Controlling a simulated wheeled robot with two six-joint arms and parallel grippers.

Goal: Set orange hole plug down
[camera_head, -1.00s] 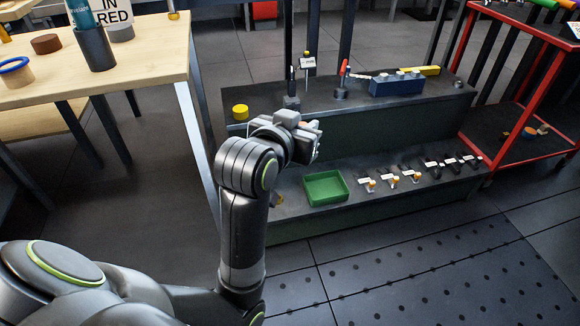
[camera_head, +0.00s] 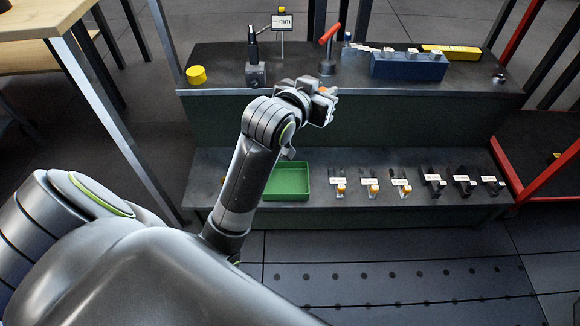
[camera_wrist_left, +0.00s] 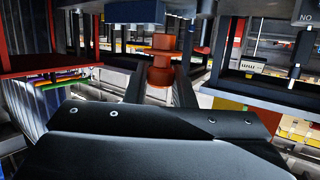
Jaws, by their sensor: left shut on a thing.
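The orange hole plug (camera_wrist_left: 161,62) stands out in the left wrist view, between the two dark fingers. Only a small bit of orange (camera_head: 323,90) shows in the head view, at the gripper. My left gripper (camera_head: 329,104) is shut on the plug and is held in front of the upper shelf's front face, above the lower shelf. The fingers hide part of the plug. The green tray (camera_head: 289,196) sits on the lower shelf, partly behind my left arm. My right gripper is not in view.
The lower shelf (camera_head: 400,161) carries several labelled holders right of the tray. The upper shelf (camera_head: 226,66) holds a yellow cylinder (camera_head: 196,75), a dial stand (camera_head: 281,22), a red-handled tool (camera_head: 328,45) and a blue block (camera_head: 407,69). A wooden table (camera_head: 40,12) is at left, a red-framed cart (camera_head: 545,190) at right.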

